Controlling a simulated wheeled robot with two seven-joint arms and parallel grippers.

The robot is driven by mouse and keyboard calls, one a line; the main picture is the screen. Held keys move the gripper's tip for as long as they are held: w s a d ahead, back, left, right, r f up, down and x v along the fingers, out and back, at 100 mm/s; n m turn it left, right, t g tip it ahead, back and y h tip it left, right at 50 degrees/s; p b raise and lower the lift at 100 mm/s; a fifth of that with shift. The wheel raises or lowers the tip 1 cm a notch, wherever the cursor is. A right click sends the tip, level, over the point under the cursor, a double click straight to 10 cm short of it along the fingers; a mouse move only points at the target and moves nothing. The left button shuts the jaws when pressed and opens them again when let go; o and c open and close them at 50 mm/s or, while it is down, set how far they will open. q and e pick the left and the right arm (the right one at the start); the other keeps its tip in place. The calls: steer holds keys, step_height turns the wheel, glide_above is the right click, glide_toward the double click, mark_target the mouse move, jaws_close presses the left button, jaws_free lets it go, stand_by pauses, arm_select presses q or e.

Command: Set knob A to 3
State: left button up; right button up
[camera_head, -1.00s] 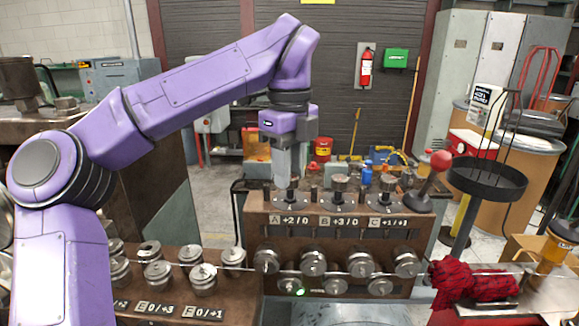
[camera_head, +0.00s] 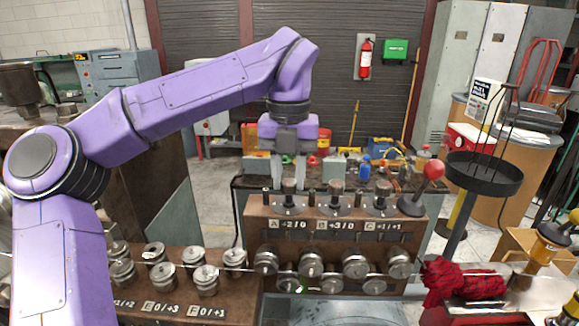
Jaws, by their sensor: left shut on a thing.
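Knob A (camera_head: 289,191) is a grey metal post on a round dial at the left of the brown machine block's top. The label A (camera_head: 274,224) below it appears to read +2/0. My left gripper (camera_head: 288,178) comes down from above and is shut on knob A, one finger on either side. The fingers partly hide the knob's top. The dial's exact setting is too small to read. My right gripper is not in view.
Knob B (camera_head: 336,193) and knob C (camera_head: 382,193) stand in a row to the right, near a red ball lever (camera_head: 434,170). Metal rollers (camera_head: 311,265) line the block's front. A black round tray on a stand (camera_head: 484,176) is at the right.

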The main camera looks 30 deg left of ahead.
arm_select(q)
steer(key=m+p, duration=0.2)
steer(key=m, duration=0.2)
steer(key=shift+r+m+p, duration=0.1)
steer(key=shift+m+p, duration=0.2)
steer(key=shift+p, duration=0.1)
steer(key=m+p, duration=0.3)
steer(key=shift+m, duration=0.4)
steer(key=m+p, duration=0.3)
steer(key=m, duration=0.1)
steer(key=shift+d, duration=0.1)
steer(key=shift+m+p, duration=1)
steer(key=shift+m, duration=0.5)
steer(key=o, duration=1.1)
steer(key=shift+c, duration=0.2)
